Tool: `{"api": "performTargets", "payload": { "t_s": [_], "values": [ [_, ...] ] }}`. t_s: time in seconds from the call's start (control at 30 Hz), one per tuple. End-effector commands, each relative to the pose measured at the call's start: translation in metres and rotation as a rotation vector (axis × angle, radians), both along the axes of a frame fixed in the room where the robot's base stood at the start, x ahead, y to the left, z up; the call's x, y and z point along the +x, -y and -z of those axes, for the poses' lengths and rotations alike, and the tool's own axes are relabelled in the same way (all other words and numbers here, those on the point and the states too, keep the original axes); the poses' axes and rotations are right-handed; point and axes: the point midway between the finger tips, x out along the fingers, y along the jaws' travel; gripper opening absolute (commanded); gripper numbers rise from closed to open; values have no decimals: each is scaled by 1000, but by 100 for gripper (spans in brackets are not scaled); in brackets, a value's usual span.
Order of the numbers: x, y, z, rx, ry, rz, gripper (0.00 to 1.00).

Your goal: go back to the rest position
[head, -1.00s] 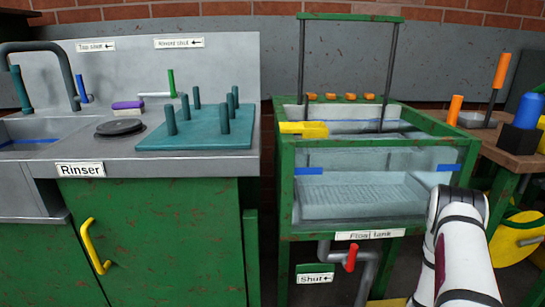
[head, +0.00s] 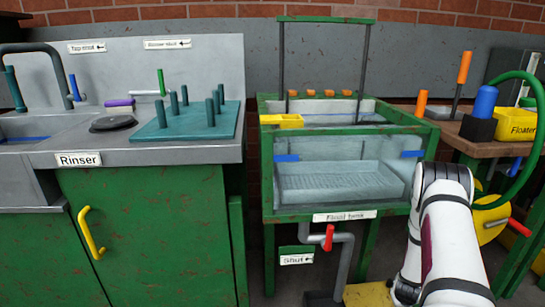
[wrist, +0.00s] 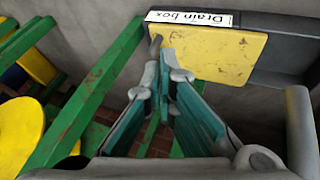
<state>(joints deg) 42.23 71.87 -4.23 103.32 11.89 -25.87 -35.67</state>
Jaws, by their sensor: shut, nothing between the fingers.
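My gripper (wrist: 163,62) shows in the wrist view with its teal-padded fingers closed together at the tips and nothing between them. It is in front of a yellow panel (wrist: 205,52) beside the "Drain box" label (wrist: 188,18); I cannot tell the gap between them. In the head view my white arm rises at the lower right, in front of the right side of the float tank (head: 350,216), and my gripper is hidden there.
Green frame bars (wrist: 85,100) and a yellow disc (wrist: 20,130) are left in the wrist view. The rinser counter (head: 130,155) stands left in the head view. A workbench (head: 465,145) at right holds a yellow "Floater" box (head: 515,124); a green hose (head: 538,110) loops beside it.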

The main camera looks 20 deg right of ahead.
Motion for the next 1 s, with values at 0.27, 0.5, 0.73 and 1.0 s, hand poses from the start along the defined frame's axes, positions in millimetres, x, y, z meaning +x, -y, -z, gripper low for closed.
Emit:
{"api": "performTargets", "payload": {
  "t_s": [0.27, 0.5, 0.73, 1.0],
  "values": [
    [40, -25, -66, 60, 21, -26, 0],
    [78, -83, -166, 160, 32, -67, 0],
    [84, -161, -265, 259, 17, -116, 0],
    [49, -257, -364, 353, -32, -175, 0]
  ]
}}
